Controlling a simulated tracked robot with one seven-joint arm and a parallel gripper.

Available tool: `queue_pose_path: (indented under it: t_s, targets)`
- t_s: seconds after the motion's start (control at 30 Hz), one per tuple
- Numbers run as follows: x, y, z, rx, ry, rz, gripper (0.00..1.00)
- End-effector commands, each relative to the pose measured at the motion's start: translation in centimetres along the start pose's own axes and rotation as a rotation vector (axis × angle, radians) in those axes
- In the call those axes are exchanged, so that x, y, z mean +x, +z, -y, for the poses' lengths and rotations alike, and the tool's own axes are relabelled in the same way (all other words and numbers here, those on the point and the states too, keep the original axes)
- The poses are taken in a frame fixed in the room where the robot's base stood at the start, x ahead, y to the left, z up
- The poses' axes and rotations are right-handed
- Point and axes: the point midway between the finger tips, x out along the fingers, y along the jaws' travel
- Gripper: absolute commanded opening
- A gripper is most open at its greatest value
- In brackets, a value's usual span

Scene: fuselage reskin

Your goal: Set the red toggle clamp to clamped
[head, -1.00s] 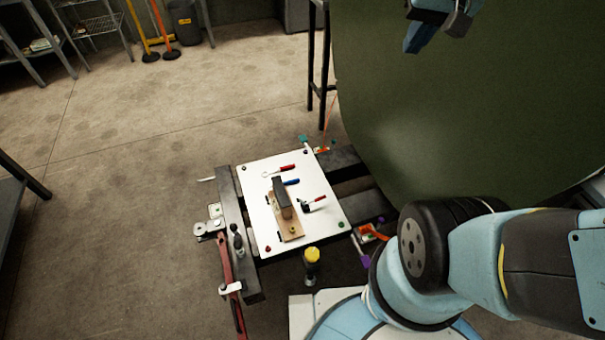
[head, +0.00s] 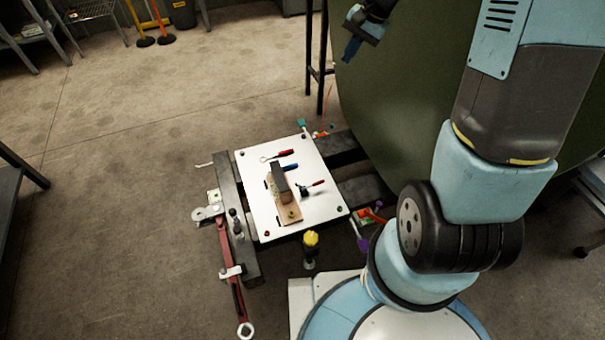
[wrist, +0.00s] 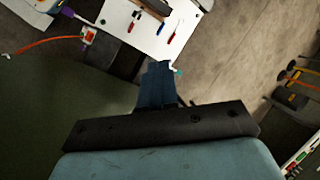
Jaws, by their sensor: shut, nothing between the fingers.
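A clamp-like piece with a red handle and a small dark green base (head: 304,189) sits on the right part of the white board (head: 258,214). Its handle points right and looks low; its exact state is too small to tell. Its red handle also shows in the wrist view (wrist: 132,17). A second red handle (head: 286,153) with a ring end lies farther back, with a blue handle (head: 291,167) between them. My gripper (head: 352,49) is at the top of the head view, high and well away from the board. Its blue fingers are together and empty in the wrist view (wrist: 156,72).
A wooden block with a dark bar (head: 281,185) stands on the board. Dark beams (head: 366,188) carry the board. The large green curved panel (head: 400,110) rises behind and right.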

Motion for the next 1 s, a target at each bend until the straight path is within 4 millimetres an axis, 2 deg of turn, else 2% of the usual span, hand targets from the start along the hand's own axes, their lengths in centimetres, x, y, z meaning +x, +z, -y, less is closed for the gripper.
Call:
queue_pose_path:
  t_s: [0.03, 0.2, 0.5, 0.77, 1.0]
  targets:
    - [1.7, -0.8, -0.1, 0.031, -0.003, 0.022, 0.0]
    - [6.9, -3.2, -0.5, 0.134, -0.015, 0.079, 0.0]
    - [17.0, -6.3, -2.3, 0.33, -0.026, 0.173, 0.0]
    - [26.4, -7.6, -5.1, 0.509, -0.02, 0.245, 0.0]
    - [35.1, -7.2, -8.4, 0.676, -0.002, 0.303, 0.0]
